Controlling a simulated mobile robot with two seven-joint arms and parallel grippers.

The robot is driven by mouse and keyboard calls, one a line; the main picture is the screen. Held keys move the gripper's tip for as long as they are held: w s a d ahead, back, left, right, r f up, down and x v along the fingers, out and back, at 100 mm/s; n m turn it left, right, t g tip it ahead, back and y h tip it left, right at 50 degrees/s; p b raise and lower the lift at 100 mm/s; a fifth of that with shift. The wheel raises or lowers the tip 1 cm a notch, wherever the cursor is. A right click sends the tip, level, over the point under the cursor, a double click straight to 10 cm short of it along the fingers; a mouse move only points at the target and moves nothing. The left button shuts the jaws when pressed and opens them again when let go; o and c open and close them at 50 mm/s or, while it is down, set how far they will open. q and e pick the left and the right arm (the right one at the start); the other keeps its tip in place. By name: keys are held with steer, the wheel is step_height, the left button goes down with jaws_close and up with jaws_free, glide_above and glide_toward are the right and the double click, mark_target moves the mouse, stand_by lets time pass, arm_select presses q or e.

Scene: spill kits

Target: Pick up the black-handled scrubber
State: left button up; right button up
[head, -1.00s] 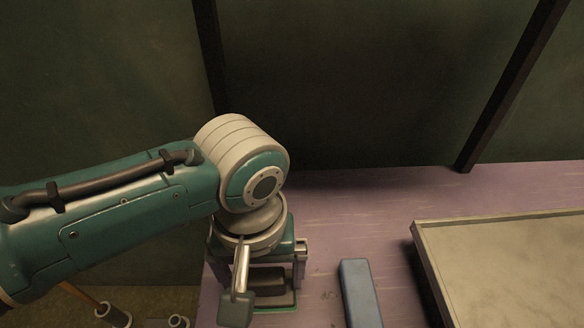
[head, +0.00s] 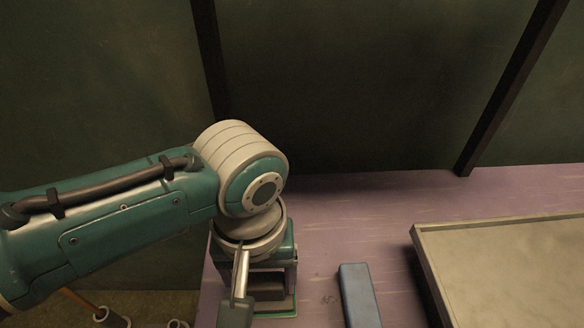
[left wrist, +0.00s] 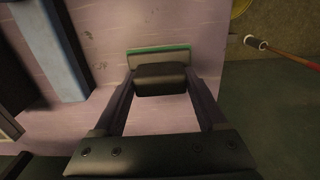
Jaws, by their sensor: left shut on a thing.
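The black-handled scrubber (left wrist: 161,79) has a dark block handle above a flat base with a green edge. In the left wrist view it sits between the fingers of my left gripper (left wrist: 162,88), which is shut on the handle. In the head view my left gripper (head: 268,290) points down at the table's left end. The scrubber's green edge (head: 280,314) shows beneath it there, and the handle is partly hidden by the near finger. I cannot tell whether the base touches the table. My right gripper is not in view.
A blue bar (head: 359,296) lies on the purple table (head: 390,195) right of the gripper. A shallow pale tray (head: 419,236) is farther right. A dark panelled wall stands behind. Off the table's left edge, handles with pale ends (head: 112,318) show near the floor.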

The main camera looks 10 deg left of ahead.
mark_target(262, 281)
arm_select(q)
steer(key=shift+r+p, duration=0.3)
steer(key=shift+r, duration=0.15)
step_height(262, 281, up, 19)
steer(key=p, duration=0.6)
steer(key=shift+p, duration=0.3)
steer(key=shift+r, duration=0.1)
